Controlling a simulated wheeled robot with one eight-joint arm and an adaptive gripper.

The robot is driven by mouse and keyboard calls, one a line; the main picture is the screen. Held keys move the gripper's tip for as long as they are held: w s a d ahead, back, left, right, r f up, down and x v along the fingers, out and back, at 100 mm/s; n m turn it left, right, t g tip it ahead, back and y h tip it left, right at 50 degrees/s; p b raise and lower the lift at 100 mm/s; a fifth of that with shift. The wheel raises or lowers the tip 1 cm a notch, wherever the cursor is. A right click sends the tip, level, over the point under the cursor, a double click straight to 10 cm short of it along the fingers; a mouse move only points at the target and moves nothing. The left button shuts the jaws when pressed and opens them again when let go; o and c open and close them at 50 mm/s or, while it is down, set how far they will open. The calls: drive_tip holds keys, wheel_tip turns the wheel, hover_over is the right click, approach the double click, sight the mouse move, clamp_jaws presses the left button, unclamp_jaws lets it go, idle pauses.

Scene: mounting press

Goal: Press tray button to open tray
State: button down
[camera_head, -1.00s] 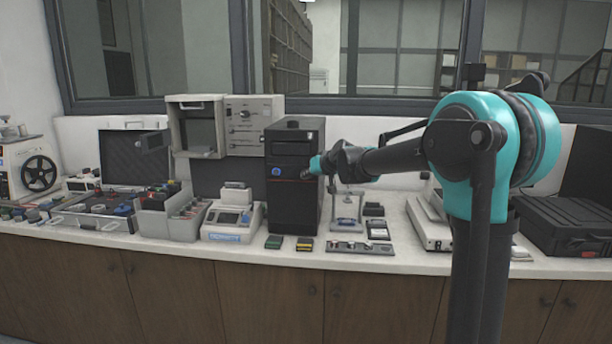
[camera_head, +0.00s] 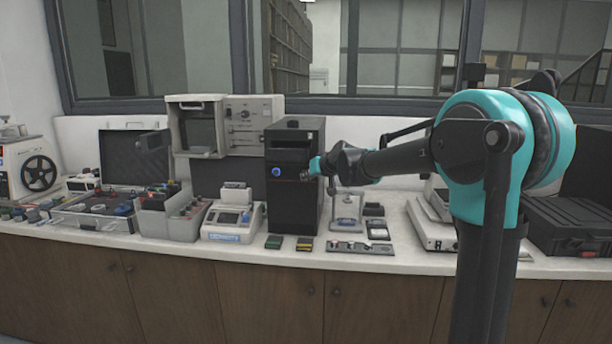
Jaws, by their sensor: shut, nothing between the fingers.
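A tall black tower unit (camera_head: 293,212) stands upright on the counter, left of my arm. Its front has a dark slot-like recess near the top and a round blue button (camera_head: 276,172) below it. No opened tray shows on its front. I cannot tell which control is the tray button. My gripper (camera_head: 306,176) is small and dark, at the tower's right front, right of the blue button. Its fingers look closed, with nothing seen between them. I cannot tell whether the fingertips touch the tower. The gripper hides part of the tower's front right edge.
Left of the tower are a white scale-like device (camera_head: 228,220), grey bins (camera_head: 165,221) and an open case (camera_head: 100,216). A grey panel box (camera_head: 254,125) is behind. A small stand (camera_head: 346,209) and a flat metal plate (camera_head: 360,248) are to the right.

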drive_tip(key=s, duration=0.5)
drive_tip(key=shift+a, duration=0.1)
idle(0.7)
